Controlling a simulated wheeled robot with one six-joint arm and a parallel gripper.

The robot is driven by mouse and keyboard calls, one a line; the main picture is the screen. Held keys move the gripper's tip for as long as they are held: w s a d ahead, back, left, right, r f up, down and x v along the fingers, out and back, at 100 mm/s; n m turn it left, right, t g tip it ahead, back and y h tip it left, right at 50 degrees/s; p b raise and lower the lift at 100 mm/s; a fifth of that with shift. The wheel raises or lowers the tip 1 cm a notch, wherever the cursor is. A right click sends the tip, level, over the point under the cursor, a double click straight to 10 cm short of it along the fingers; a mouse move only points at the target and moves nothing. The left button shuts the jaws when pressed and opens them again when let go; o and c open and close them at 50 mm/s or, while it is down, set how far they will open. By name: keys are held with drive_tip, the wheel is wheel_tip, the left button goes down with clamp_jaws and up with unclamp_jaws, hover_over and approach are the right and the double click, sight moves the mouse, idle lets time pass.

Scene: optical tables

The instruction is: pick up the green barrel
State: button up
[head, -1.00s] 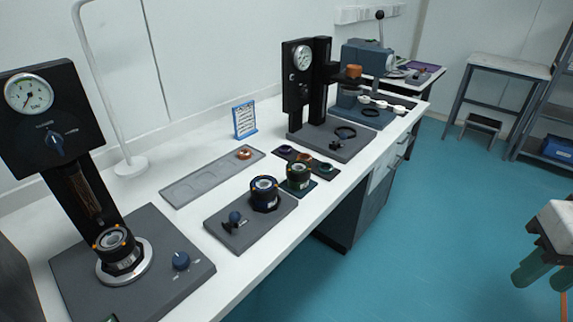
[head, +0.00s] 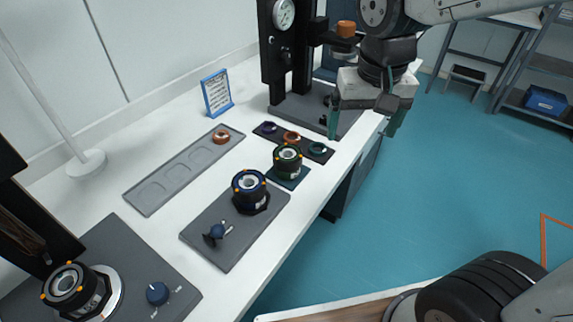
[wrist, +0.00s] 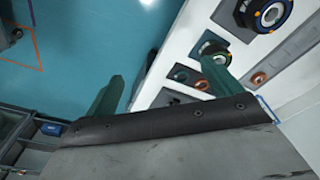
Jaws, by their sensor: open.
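The green barrel (head: 288,160), a black cylinder with a green ring and small orange marks, stands upright on a small dark pad on the white bench. It also shows in the wrist view (wrist: 211,47), partly hidden behind one finger. My gripper (head: 365,120) is open and empty, with its green fingers pointing down. It hangs above and to the right of the barrel in the head view, near the bench's front edge, apart from it. In the wrist view my gripper (wrist: 160,73) has one finger over the barrel and the other over the floor.
A similar blue-ringed barrel (head: 249,190) stands on a grey plate beside it. A dark strip with several coloured rings (head: 292,137) lies behind the green barrel. A grey tray (head: 150,193), a blue-framed sign (head: 216,93) and a tall black gauge stand (head: 290,60) are also on the bench.

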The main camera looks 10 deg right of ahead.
hover_over(288, 153)
drive_tip(key=shift+m, duration=0.4)
drive_tip(key=f, duration=0.9)
drive_tip(key=shift+s+d+f, duration=0.1)
drive_tip(key=shift+s+f, duration=0.1)
drive_tip(key=shift+s, duration=0.05)
drive_tip(key=shift+w+f, duration=0.1)
drive_tip(key=shift+f, duration=0.25)
drive_tip(key=f, duration=0.7)
drive_tip(key=shift+w+f, duration=0.15)
drive_tip(key=shift+w, duration=0.15)
drive_tip(key=c, duration=1.1)
